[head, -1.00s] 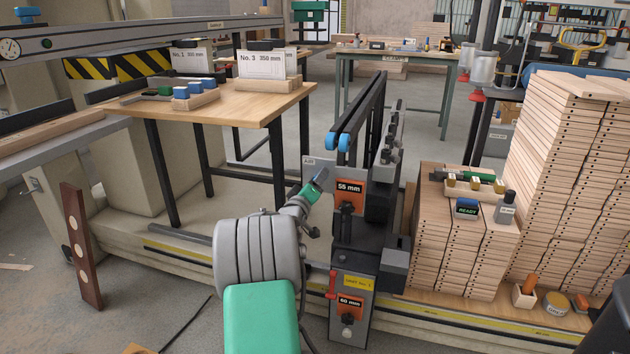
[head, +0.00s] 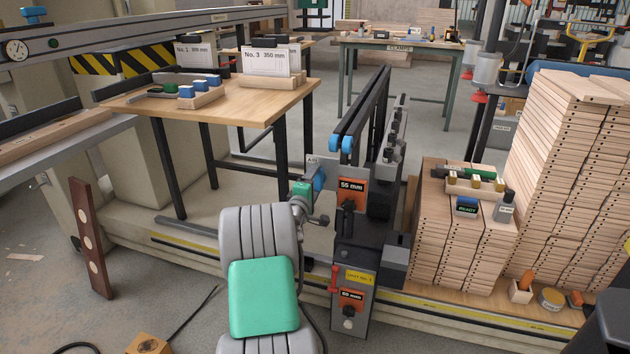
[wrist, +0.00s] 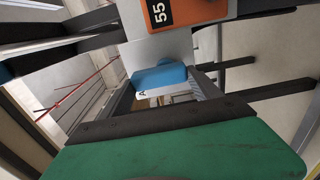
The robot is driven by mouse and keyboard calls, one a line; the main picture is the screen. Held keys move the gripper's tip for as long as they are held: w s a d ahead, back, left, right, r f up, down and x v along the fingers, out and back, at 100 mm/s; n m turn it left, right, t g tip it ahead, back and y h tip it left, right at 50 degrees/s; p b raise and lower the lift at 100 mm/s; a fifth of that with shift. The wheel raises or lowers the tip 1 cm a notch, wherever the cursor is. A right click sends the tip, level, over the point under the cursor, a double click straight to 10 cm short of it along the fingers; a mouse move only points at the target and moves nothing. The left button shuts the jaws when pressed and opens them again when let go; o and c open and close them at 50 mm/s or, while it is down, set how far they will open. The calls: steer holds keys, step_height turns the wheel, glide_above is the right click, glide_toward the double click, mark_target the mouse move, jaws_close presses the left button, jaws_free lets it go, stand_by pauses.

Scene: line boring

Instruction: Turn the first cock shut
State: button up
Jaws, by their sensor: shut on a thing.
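The cock has a blue handle (head: 319,180) beside a small plate marked AIR (head: 313,162), on the left side of the dark machine unit. My gripper (head: 307,188), green at its end, reaches it from the left and is shut on the blue handle. In the wrist view the blue handle (wrist: 160,78) shows just beyond the dark edge of my large green finger (wrist: 180,145). The finger hides the grip itself and part of the handle. The handle stands nearly upright in the head view.
An orange 55 mm plate (head: 351,193) sits close right of the handle. Lower on the unit are a red lever (head: 335,279) and a 60 mm plate (head: 351,300). A wooden table (head: 222,105) stands behind left; stacked drilled boards (head: 575,170) stand right.

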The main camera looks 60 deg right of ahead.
steer(key=shift+f, duration=0.1)
stand_by(0.3)
steer(key=o, duration=1.4)
steer(key=shift+a, duration=0.1)
steer(key=a, duration=0.2)
steer(key=s+a, duration=0.1)
steer(key=a, duration=0.4)
steer(key=shift+s+a+p, duration=0.15)
steer(key=shift+a+p, duration=0.1)
steer(key=shift+p, duration=0.15)
